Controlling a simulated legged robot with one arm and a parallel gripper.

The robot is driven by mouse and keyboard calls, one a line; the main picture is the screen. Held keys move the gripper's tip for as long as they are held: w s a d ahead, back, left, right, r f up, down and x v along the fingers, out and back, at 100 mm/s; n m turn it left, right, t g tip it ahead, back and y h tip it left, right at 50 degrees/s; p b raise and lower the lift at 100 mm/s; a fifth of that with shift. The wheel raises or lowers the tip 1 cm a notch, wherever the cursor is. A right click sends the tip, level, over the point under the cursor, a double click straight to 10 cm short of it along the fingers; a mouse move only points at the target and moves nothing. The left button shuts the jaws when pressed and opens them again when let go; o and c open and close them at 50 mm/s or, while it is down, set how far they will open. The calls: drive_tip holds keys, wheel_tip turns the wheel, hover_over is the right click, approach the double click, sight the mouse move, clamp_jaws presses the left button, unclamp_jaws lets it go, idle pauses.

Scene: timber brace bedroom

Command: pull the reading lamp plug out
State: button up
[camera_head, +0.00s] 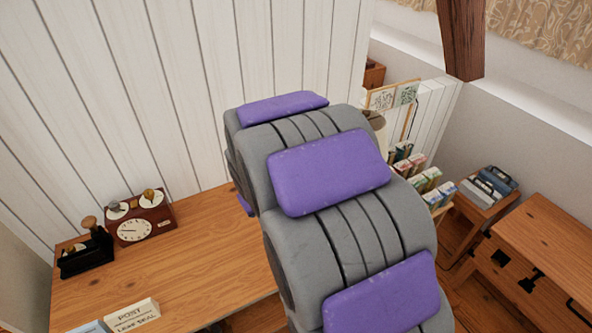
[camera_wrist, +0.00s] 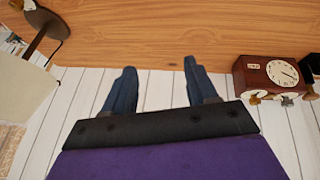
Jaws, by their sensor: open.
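My gripper (camera_wrist: 159,66) shows in the wrist view with its two blue-grey fingers apart and nothing between them. The fingers point toward the wooden desk top (camera_wrist: 150,30), with white plank wall behind them. A lamp with a cream shade (camera_wrist: 25,88) and a dark stem and base (camera_wrist: 40,25) is at the left of the wrist view, apart from the fingers. In the head view, part of a cream shade (camera_head: 377,122) shows behind my arm. I cannot make out the plug or its socket in either view. My arm hides my gripper in the head view.
A red-brown clock (camera_head: 138,222) and a black device with a wooden knob (camera_head: 86,252) stand on the desk (camera_head: 215,255) against the plank wall. A white lettered block (camera_head: 132,316) lies in front. Books (camera_head: 415,165) and a wooden bench (camera_head: 545,245) are at right.

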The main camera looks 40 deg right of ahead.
drive_tip(key=w+d+f+t+p, duration=0.1)
drive_tip(key=w+d+f+t, duration=0.25)
drive_tip(key=w+d, duration=0.4)
drive_tip(key=w+d+f+t+p, duration=0.15)
drive_tip(key=w+d+f, duration=0.3)
drive_tip(key=d, duration=0.55)
drive_tip(key=s+d+f+m+t+h, duration=0.1)
drive_tip(key=d+f+t, duration=0.3)
drive_tip(key=d+t, duration=0.3)
drive_tip(key=shift+t, duration=0.3)
drive_tip(key=shift+b+x, duration=1.15)
drive_tip(key=shift+x, duration=7.45)
drive_tip(key=shift+a+r, duration=0.1)
drive_tip(key=shift+c, duration=0.2)
drive_tip(key=shift+a, duration=0.15)
drive_tip(key=c, duration=1)
